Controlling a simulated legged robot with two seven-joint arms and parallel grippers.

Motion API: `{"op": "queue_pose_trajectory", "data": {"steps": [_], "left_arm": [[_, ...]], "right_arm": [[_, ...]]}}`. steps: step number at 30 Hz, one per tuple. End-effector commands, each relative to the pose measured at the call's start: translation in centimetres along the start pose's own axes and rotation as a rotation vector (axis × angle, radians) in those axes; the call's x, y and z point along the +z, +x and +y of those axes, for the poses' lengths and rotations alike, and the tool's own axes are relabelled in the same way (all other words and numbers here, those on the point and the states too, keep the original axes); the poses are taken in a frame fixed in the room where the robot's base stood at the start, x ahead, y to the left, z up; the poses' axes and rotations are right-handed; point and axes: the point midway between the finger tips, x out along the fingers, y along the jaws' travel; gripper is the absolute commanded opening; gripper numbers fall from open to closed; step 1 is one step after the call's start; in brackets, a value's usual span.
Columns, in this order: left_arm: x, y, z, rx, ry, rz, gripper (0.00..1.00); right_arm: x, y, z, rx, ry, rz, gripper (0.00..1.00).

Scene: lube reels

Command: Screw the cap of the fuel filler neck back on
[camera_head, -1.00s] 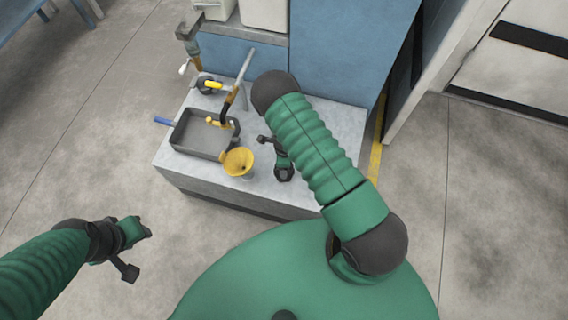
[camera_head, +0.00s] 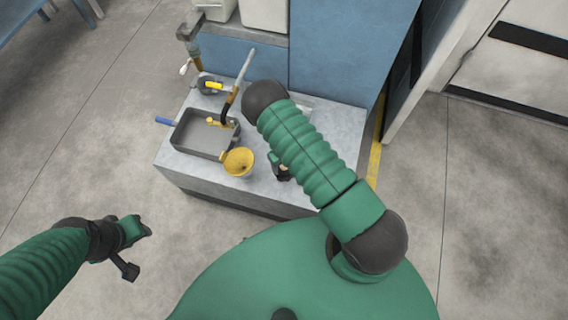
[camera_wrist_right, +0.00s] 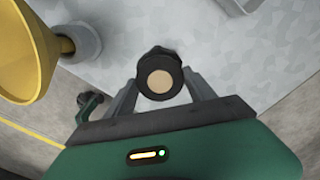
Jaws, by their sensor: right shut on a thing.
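A dark round cap with a tan disc in its middle (camera_wrist_right: 160,84) shows in the right wrist view, between the two grey fingers of my right gripper (camera_wrist_right: 162,90). The gripper is shut on it, above the grey bench top. Whether a filler neck lies under the cap is hidden. In the head view my right gripper (camera_head: 281,168) is mostly hidden by my own arm, just right of the yellow funnel. My left gripper (camera_head: 140,252) is open and empty over the floor at lower left, its fingers apart.
The yellow funnel (camera_head: 239,161) is close left of my right gripper. A grey tray (camera_head: 195,150) with tools stands farther left on the bench (camera_head: 330,140). A tap (camera_head: 188,32) and blue cabinet (camera_head: 335,50) are behind. The bench right of my arm is clear.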

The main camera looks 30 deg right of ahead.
Motion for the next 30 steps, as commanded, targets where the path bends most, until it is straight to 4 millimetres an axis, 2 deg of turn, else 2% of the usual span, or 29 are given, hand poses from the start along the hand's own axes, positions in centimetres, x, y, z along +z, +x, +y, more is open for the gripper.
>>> {"op": "queue_pose_trajectory", "data": {"steps": [5, 13, 22, 24, 30], "left_arm": [[0.00, 0.00, 0.00, 0.000, 0.000, 0.000, 0.36], [-0.03, -0.14, 0.00, 0.000, 0.000, 0.000, 0.36], [-0.03, -0.13, 0.00, 0.000, 0.000, 0.000, 0.36], [-0.03, -0.14, 0.00, 0.000, 0.000, 0.000, 0.36], [-0.02, -0.11, 0.00, 0.000, 0.000, 0.000, 0.36]], "right_arm": [[0.03, -0.01, -0.03, -0.001, 0.007, -0.001, 0.19], [0.05, 0.02, -0.03, -0.001, 0.415, 0.000, 0.19], [0.04, 0.05, -0.02, -0.001, 0.462, 0.000, 0.19], [0.04, 0.06, -0.02, -0.001, 0.549, 0.000, 0.19], [0.04, 0.06, -0.02, -0.001, 0.660, 0.000, 0.19]]}}
